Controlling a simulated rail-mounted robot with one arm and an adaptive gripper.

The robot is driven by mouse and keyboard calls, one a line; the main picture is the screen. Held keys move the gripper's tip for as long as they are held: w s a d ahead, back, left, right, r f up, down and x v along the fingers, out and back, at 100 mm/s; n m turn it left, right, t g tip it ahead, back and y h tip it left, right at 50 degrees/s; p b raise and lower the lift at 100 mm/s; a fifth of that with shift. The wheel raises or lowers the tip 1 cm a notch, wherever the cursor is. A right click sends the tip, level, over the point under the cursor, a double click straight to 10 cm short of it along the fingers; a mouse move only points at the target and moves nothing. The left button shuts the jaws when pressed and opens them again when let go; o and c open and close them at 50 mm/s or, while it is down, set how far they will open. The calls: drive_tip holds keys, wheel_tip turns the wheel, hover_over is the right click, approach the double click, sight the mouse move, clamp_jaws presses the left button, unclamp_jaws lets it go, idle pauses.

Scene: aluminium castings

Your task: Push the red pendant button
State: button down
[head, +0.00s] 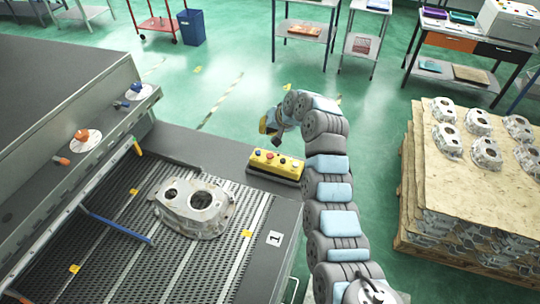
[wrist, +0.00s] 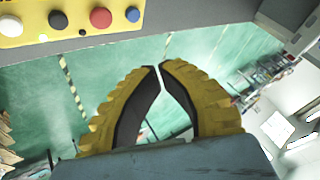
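The yellow pendant (head: 262,166) lies on the grey ledge beside the grated table in the head view. Its red button (head: 269,155) sits among blue, black and pale buttons on the top face. In the wrist view, part of the pendant (wrist: 30,36) fills the upper left corner, with the red button (wrist: 100,17) between the black and blue ones. My gripper (head: 277,141) is just behind and above the pendant, apart from it. In the wrist view the yellow-and-black fingers of my gripper (wrist: 159,67) come together at the tips, with only a thin gap, holding nothing.
A casting (head: 195,205) lies on the grated table (head: 110,205) left of the pendant. A raised shelf (head: 75,150) with small knobs runs along the left. A pallet stack (head: 420,150) with several castings stands at the right. Green floor lies open behind the pendant.

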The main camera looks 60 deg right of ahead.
sight(267, 154)
drive_tip(key=shift+f+b, duration=1.35)
drive_tip(key=shift+f, duration=3)
drive_tip(key=c, duration=1.8)
unclamp_jaws()
clamp_jaws()
drive_tip(key=shift+f+b, duration=0.35)
drive_tip(key=shift+f, duration=0.05)
drive_tip(key=shift+f+b, duration=0.3)
drive_tip(key=shift+f, duration=0.15)
drive_tip(key=shift+r, duration=0.9)
